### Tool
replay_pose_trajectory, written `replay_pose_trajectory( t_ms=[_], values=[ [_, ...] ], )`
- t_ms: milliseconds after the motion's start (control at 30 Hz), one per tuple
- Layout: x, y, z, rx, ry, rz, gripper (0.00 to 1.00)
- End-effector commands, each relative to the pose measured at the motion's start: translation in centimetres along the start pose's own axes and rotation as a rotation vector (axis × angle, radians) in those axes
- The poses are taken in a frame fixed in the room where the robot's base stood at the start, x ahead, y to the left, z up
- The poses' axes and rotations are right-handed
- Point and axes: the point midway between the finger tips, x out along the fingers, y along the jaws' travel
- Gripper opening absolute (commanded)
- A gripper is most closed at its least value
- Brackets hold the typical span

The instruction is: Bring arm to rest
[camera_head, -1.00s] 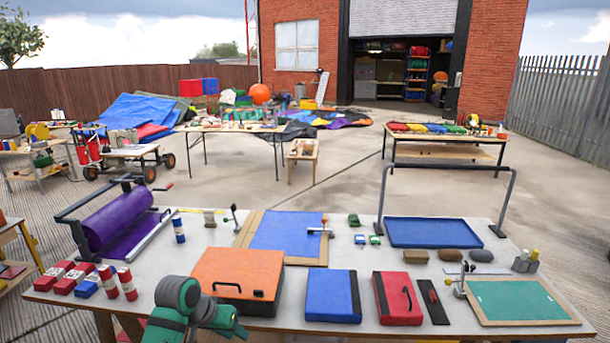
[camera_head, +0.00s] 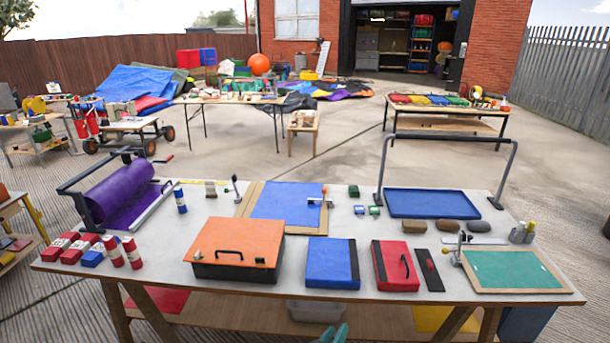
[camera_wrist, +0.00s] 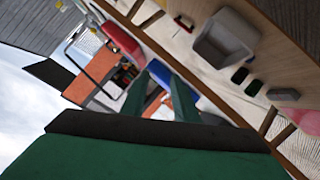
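My gripper (camera_head: 335,334) shows only as green fingertips at the bottom edge of the head view, low in front of the work table (camera_head: 400,296). The rest of the arm is out of that view. In the wrist view my gripper (camera_wrist: 160,88) has two dark green fingers standing apart. I see nothing held between them; the gap shows background with a blue patch. The wrist view is strongly tilted, with the table's underside area, shelf and sky in it.
On the table stand an orange case (camera_head: 237,242), a blue case (camera_head: 328,262), a red case (camera_head: 392,268), a purple roller (camera_head: 120,193) and a green board (camera_head: 510,270). A lower shelf holds a grey bin (camera_head: 316,311). Open paved floor (camera_head: 335,170) lies behind the table.

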Motion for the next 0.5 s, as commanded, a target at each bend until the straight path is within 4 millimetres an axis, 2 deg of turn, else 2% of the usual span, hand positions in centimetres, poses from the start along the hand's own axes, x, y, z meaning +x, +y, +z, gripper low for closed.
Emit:
replay_pose_trajectory(
  t_ms=[33, 267, 500],
  values=[
    [-0.6, 0.4, 1.7, -0.019, 0.017, -0.007, 0.27],
    [-4.5, 0.6, 7.0, -0.06, 0.113, -0.079, 0.27],
    [-10.6, 0.0, 12.2, -0.052, 0.185, -0.179, 0.27]
  ],
)
